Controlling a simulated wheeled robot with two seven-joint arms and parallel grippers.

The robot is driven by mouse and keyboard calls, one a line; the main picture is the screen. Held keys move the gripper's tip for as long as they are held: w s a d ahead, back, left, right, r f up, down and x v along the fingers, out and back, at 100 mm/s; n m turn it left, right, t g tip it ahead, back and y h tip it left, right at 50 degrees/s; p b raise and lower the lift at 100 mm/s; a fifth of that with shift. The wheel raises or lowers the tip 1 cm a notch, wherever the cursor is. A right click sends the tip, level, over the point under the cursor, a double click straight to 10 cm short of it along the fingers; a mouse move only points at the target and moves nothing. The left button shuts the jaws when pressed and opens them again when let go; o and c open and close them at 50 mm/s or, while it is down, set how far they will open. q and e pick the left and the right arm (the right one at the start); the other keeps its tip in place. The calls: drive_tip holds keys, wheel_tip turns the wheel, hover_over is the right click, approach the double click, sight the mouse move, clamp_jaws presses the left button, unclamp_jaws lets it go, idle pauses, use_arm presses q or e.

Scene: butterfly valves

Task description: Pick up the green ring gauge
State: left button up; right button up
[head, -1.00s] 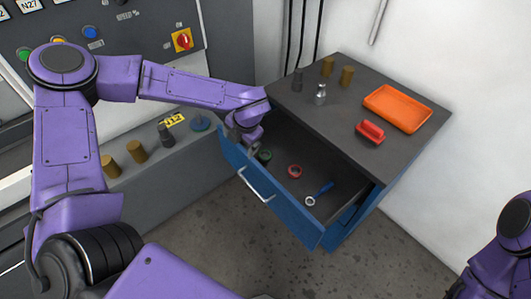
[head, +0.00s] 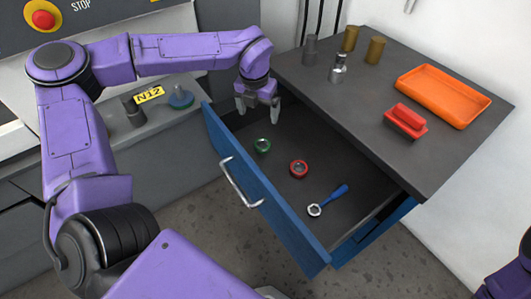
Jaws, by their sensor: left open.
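The green ring gauge (head: 262,145) lies flat on the floor of the open blue drawer (head: 285,232), near its left end. My left gripper (head: 257,115) is above and a little behind the ring, pointing down, with its two fingers apart and nothing between them. It does not touch the ring. A red ring gauge (head: 299,168) lies to the right of the green one. My right gripper is out of view; only part of my right arm shows at the lower right edge.
A tool with a blue handle (head: 328,200) lies in the drawer. The grey cabinet top (head: 440,165) overhangs the drawer's back and holds an orange tray (head: 443,94), a red block (head: 405,121) and several small cylinders. The drawer front has a metal handle (head: 240,182).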

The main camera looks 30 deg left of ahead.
use_arm(q)
drive_tip(key=b, duration=0.3)
approach(263, 147)
drive_tip(key=f, duration=0.6)
drive_tip(key=shift+w+a+f+p, duration=0.1)
drive_tip(key=shift+w+f+p, duration=0.15)
drive_tip(key=shift+w+p, duration=0.15)
drive_tip(key=c, duration=1.4)
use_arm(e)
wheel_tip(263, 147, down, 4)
